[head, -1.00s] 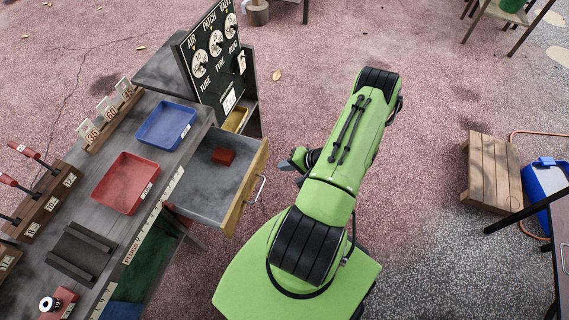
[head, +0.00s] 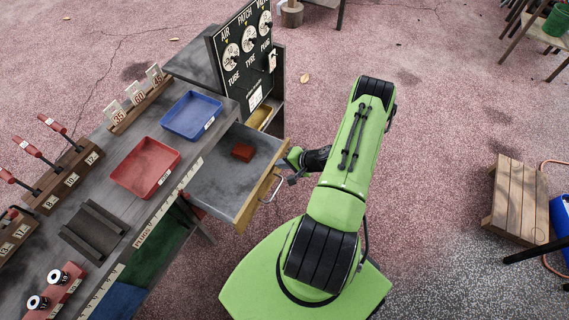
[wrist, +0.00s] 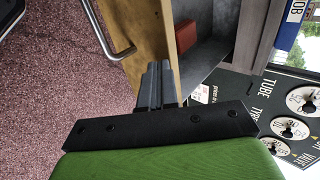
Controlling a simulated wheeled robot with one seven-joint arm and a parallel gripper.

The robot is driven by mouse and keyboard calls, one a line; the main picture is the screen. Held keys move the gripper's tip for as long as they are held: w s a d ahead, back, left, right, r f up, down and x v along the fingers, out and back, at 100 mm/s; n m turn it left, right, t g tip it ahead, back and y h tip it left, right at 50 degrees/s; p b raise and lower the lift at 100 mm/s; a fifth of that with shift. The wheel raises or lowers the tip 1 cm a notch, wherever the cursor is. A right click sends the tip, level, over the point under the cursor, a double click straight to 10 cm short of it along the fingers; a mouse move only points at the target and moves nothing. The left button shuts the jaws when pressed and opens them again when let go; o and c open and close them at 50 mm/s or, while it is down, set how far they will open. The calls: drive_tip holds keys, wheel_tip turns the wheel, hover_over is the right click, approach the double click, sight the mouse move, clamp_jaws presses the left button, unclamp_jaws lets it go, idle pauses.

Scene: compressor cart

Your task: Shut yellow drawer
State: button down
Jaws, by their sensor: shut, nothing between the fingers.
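The yellow drawer (head: 258,200) is pulled out from the workbench. Its front is yellowish wood with a metal bar handle (head: 272,188), and a small red block (head: 243,152) lies inside. My gripper (head: 285,167) is at the far end of the drawer's front. In the wrist view my shut, empty fingers (wrist: 158,72) point at the wooden front (wrist: 142,35), close to its edge. The handle (wrist: 112,35) is left of them and the red block (wrist: 186,36) is beyond. I cannot tell whether the fingers touch the wood.
The workbench holds a blue tray (head: 191,115), a red tray (head: 146,167) and a dark dial board (head: 243,55). A wooden crate (head: 515,203) stands far right. The floor between the crate and my arm is clear.

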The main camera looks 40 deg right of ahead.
drive_tip(key=w+a+b, duration=0.2)
drive_tip(key=w+a, duration=0.1)
drive_tip(key=w, duration=0.5)
drive_tip(key=w+a+b, duration=0.2)
drive_tip(key=w+a, duration=0.1)
drive_tip(key=w, duration=0.6)
